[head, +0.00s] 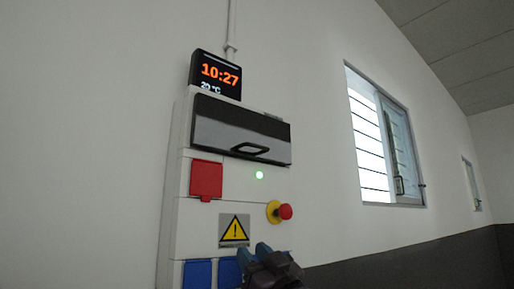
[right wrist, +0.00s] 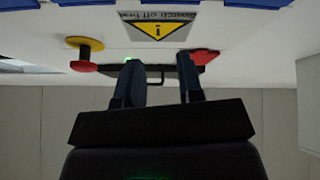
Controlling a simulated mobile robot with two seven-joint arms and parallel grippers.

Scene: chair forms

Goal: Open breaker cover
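The breaker cover (head: 238,129) is a grey and black flap with a black loop handle (head: 250,149), near the top of the white wall panel. It looks closed. My right gripper (head: 254,252) is low in the head view, below the warning sign and well below the cover in the picture. In the right wrist view my right gripper (right wrist: 159,78) has its two fingers apart with nothing between them. The cover's handle (right wrist: 155,74) shows upside down beyond the fingertips, in the gap between them. My left gripper is not in view.
The panel (head: 228,186) also has a red flap (head: 206,179), a red emergency button (head: 284,211) on a yellow base, a yellow warning sign (head: 235,230) and blue covers (head: 197,274). A clock display (head: 216,74) sits on top. A window (head: 385,140) is at right.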

